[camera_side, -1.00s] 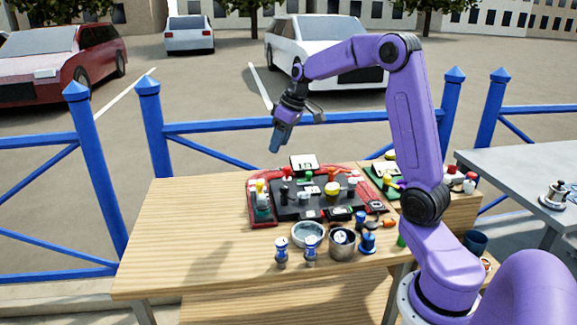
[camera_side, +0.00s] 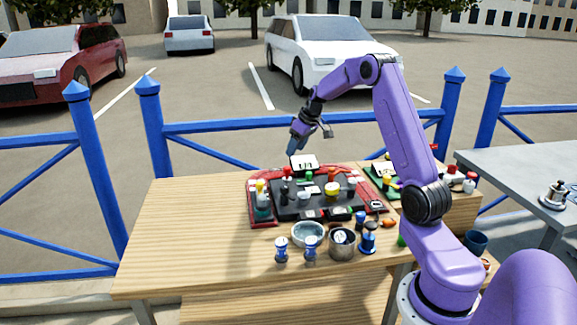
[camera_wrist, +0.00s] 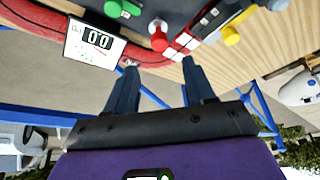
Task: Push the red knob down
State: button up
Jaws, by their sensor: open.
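The red knob (camera_wrist: 158,37) shows in the wrist view, near the edge of the panel and beside white and red tiles. The knob appears beyond the gap between the fingertips, with no visible contact. In the side view my gripper (camera_side: 293,152) hangs above the panel's far edge, close to the display card.
A display card (camera_wrist: 94,43) reading 00 stands at the panel edge. A grey bowl (camera_side: 308,234) and a metal cup (camera_side: 342,245) stand in front. The table's left side is clear.

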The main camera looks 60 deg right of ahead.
aim_at(287, 167)
jog(key=x, duration=0.8)
jog(key=shift+w+f, duration=0.15)
jog(key=shift+f, duration=0.2)
grip_shut()
